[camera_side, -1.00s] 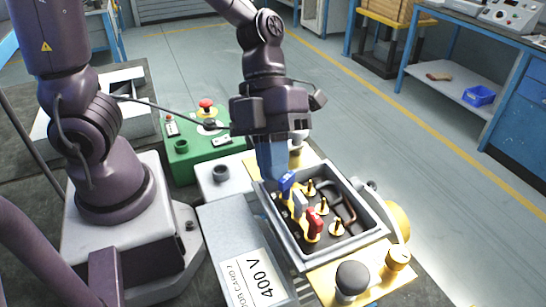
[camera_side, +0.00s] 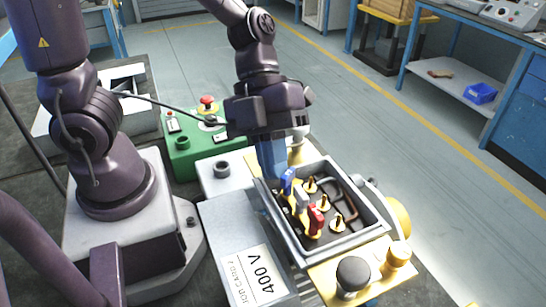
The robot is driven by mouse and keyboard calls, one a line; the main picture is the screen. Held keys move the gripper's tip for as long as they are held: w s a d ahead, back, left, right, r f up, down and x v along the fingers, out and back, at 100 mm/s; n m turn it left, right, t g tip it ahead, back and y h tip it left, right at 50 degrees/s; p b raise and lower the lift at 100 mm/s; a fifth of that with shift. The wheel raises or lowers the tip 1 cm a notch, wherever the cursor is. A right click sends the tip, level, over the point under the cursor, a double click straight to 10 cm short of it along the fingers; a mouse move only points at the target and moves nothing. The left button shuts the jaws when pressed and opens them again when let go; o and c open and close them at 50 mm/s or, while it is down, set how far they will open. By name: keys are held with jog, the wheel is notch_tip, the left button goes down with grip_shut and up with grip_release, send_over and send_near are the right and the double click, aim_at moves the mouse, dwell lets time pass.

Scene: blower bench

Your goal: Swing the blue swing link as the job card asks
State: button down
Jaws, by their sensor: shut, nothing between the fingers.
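The blue swing link (camera_side: 287,180) stands in the open terminal box (camera_side: 352,246), at the end of a row with a white link (camera_side: 301,199) and a red link (camera_side: 316,220). Brass posts (camera_side: 337,222) stand to the right of the row. My gripper (camera_side: 272,183) is shut and empty. Its blue fingers point down at the box's upper left corner, just left of the blue link. I cannot tell whether they touch it.
A black knob (camera_side: 353,274) and a brass knob (camera_side: 398,254) stand on a yellow plate in front of the box. A green control box (camera_side: 190,153) with a red button (camera_side: 207,104) is behind left. The box's walls stand close around the links.

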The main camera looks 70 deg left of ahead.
jog(key=s+a+r, duration=0.2)
jog(key=a+r, duration=0.6)
jog(key=a, duration=0.1)
jog(key=w+d+r+n+t+y, duration=0.2)
jog(key=w+r+n+t, duration=0.55)
jog(key=w+t, duration=0.55)
jog(key=s+a+f+n+g+y, duration=0.3)
jog(key=s+f+n+g+y, duration=0.15)
jog(key=s, duration=0.35)
jog(key=s+a+f+n+g+y, duration=0.2)
jog(key=s+f+n+g+y, duration=0.2)
jog(key=s+n, duration=0.3)
jog(key=shift+w+a+r+n+t+h, duration=0.3)
jog(key=shift+r+n+h, duration=0.2)
jog(key=shift+n, duration=0.95)
jog(key=shift+w+a+r+n+t+h, duration=0.25)
jog(key=shift+r+n+t+h, duration=0.25)
jog(key=shift+n, duration=0.9)
jog(key=shift+w+a+r+n+t+h, duration=0.3)
jog(key=shift+r+n+h, duration=0.25)
jog(key=shift+n, duration=0.9)
